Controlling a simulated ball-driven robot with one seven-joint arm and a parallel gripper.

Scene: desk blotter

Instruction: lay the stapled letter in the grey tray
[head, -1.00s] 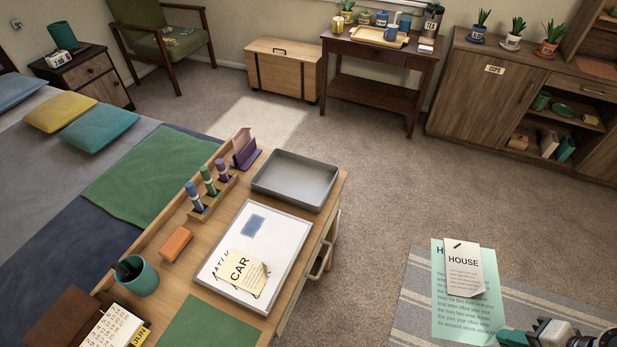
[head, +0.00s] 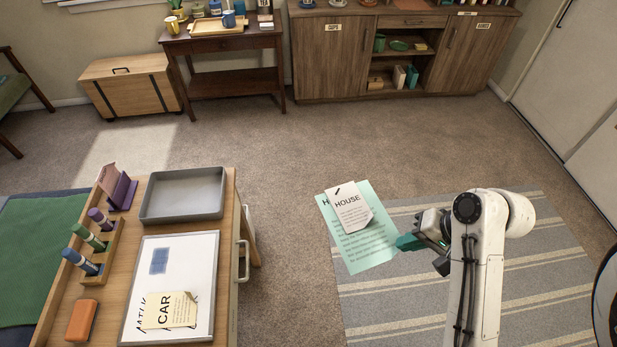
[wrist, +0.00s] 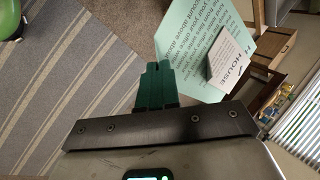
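The stapled letter is a pale green printed sheet (head: 365,252) with a cream slip headed HOUSE (head: 350,212) fixed over its upper part by a small dark staple. The slip hides part of the sheet's heading. My gripper (head: 402,243) has its teal fingers shut on the letter's lower right edge. The letter seems held out in the air above the rug. In the wrist view, the fingers (wrist: 158,70) are together, with the green sheet (wrist: 190,35) and slip (wrist: 231,60) beyond them. The grey tray (head: 185,195) is empty on the far end of the desk, left of the letter.
A whiteboard (head: 195,255) with a cream CAR note (head: 170,312) lies on the desk in front of the tray. A marker rack (head: 104,245), a purple stand (head: 120,190) and an orange eraser (head: 82,320) line the left side. Carpet is clear between desk and rug (head: 380,305).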

